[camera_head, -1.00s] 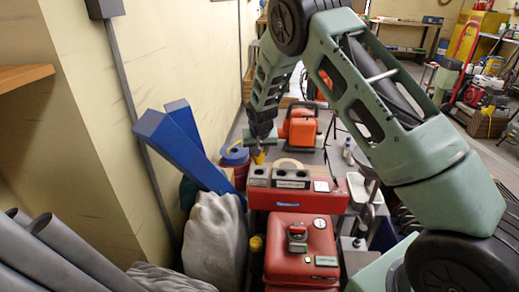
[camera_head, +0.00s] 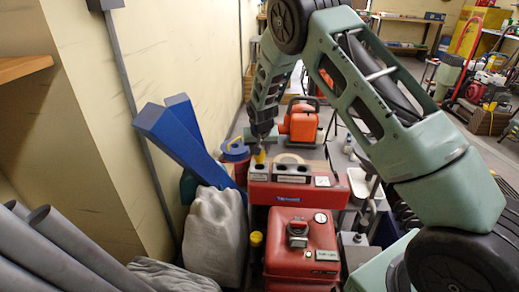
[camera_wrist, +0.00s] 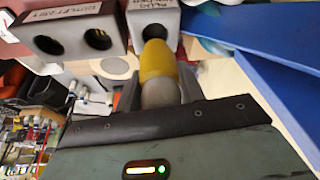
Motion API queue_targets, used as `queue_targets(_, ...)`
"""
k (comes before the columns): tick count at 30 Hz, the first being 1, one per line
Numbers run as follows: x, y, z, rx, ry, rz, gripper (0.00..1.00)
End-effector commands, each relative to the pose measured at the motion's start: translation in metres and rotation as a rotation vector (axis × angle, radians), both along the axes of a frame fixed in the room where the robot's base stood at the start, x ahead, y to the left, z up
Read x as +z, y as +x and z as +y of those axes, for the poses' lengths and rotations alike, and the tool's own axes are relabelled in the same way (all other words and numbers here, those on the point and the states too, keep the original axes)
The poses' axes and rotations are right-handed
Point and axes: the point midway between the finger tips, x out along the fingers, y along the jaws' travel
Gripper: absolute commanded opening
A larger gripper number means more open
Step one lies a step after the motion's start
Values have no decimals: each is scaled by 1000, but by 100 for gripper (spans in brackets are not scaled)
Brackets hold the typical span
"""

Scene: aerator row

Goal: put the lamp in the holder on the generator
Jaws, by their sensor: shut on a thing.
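The lamp (camera_wrist: 158,68), yellow with a pale rounded base, is in my gripper (camera_wrist: 158,95), which is shut on it. It also shows as a small yellow spot in the head view (camera_head: 260,156), under my gripper (camera_head: 262,144). In the head view the holder (camera_head: 258,171) is at the left on top of the red generator (camera_head: 285,194).
A second grey box (camera_wrist: 68,36) with two round holes sits beside the holder. Blue beams (camera_head: 180,145) and a grey sack (camera_head: 214,235) stand left of the generator. A red tank (camera_head: 298,250) is in front, and an orange case (camera_head: 300,122) behind.

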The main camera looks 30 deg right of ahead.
Motion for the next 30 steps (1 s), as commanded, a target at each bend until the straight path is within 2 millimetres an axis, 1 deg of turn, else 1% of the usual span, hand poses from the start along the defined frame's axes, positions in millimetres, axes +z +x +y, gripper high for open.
queue_targets(11,-1,0,0,0,0,0,15)
queue_targets(30,-16,0,0,0,0,0,15)
